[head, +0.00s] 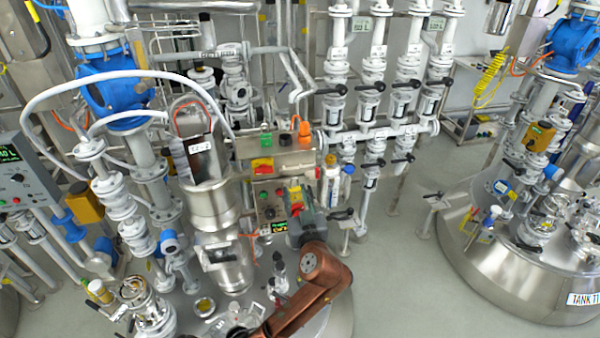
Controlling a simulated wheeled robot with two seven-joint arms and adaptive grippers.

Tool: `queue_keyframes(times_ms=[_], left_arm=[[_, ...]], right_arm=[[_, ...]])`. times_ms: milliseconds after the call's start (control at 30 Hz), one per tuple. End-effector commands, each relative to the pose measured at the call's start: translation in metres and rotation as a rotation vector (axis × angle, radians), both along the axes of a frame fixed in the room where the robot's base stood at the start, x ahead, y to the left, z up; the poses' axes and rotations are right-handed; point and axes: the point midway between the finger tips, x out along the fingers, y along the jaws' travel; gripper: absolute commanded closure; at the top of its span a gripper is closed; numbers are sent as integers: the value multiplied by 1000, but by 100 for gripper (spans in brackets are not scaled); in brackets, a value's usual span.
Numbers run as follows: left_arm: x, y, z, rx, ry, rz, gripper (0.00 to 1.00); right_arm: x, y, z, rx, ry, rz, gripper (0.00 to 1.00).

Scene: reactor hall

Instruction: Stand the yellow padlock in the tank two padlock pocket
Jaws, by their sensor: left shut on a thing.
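The yellow padlock (295,191) shows as a small yellow shape at the tips of my left gripper (297,207), in front of the control station on the nearer tank. My left gripper is shut on it and holds it up, below the padlock rack (247,150). The gripper hides part of the padlock. In the rack stand a green padlock (266,140), a black one (286,140) and an orange one (304,132). I cannot make out the rack's labels or which pocket is tank two's. My right gripper is not in view.
A control box with buttons (268,208) is just left of the gripper. A steel chute (212,205) and a white hose (60,85) stand further left. White valve pipes (370,100) rise behind. Open floor (400,265) lies right, before the tank marked T1 (500,275).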

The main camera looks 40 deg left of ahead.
Motion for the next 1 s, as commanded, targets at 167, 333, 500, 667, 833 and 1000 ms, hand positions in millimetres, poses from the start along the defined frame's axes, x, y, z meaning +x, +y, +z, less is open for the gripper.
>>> queue_keyframes(times_ms=[167, 333, 500, 667, 833, 1000], left_arm=[[-5, -3, -15, 1, 0, 13, 93], [1, 1, -17, 3, -2, 11, 93], [11, 11, -21, 4, -1, 8, 93], [21, 23, -25, 5, -1, 7, 93], [30, 35, -28, 1, 0, 9, 93], [40, 48, -28, 1, -2, 10, 93]], right_arm=[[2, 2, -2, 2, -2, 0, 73], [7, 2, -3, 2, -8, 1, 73], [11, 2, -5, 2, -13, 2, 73], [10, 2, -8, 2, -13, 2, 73], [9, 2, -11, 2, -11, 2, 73], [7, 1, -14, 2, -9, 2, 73]])
